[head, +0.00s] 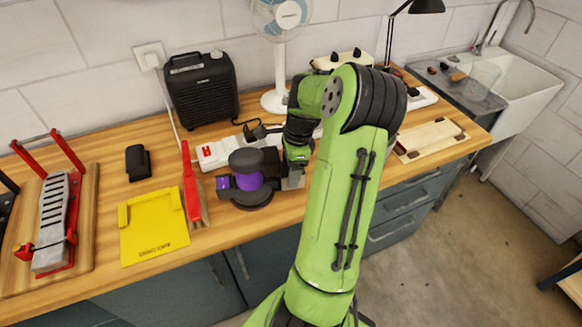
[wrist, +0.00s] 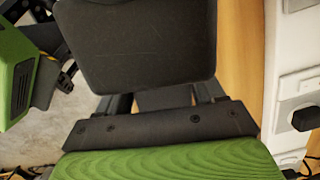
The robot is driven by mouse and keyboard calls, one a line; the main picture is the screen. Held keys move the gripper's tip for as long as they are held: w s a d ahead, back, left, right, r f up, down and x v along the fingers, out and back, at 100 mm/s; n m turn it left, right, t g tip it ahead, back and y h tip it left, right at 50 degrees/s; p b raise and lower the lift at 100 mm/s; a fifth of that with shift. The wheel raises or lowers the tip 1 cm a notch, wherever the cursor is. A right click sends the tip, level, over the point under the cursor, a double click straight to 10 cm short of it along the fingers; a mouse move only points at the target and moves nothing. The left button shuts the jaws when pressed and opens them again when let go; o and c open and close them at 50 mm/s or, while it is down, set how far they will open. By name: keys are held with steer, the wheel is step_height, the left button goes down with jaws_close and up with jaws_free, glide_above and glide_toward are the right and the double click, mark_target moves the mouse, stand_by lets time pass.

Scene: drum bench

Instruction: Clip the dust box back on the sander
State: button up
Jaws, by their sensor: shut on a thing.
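The sander (head: 250,185), dark grey with a purple band, stands on the wooden bench left of my gripper. My gripper (head: 284,172) is low over the bench, right beside the sander, partly hidden by my arm. It is shut on a dark box, the dust box (head: 271,160), which sits between the gripper and the sander. In the wrist view the dust box (wrist: 138,45) shows as a flat black panel with rounded corners ahead of my gripper (wrist: 163,98). I cannot tell whether the box touches or joins the sander.
A white power strip (head: 212,153) lies behind the sander. A red-handled brush (head: 190,185), a yellow dustpan (head: 152,228) and a small black object (head: 137,162) lie to the left. A black heater (head: 202,90) and a fan (head: 280,65) stand behind.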

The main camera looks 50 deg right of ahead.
steer(key=shift+w+a+r+p, duration=0.1)
steer(key=shift+w+r+p, duration=0.05)
steer(key=shift+w+p, duration=0.15)
stand_by(0.8)
steer(key=shift+f, duration=0.3)
stand_by(0.4)
steer(key=o, duration=1)
steer(key=r+p, duration=0.1)
steer(key=r, duration=0.4)
steer(key=s+d+r+p, duration=0.1)
steer(key=r, duration=0.4)
steer(key=r+p, duration=0.1)
steer(key=r, duration=0.4)
steer(key=shift+s+d+r, duration=0.3)
steer(key=shift+d, duration=0.05)
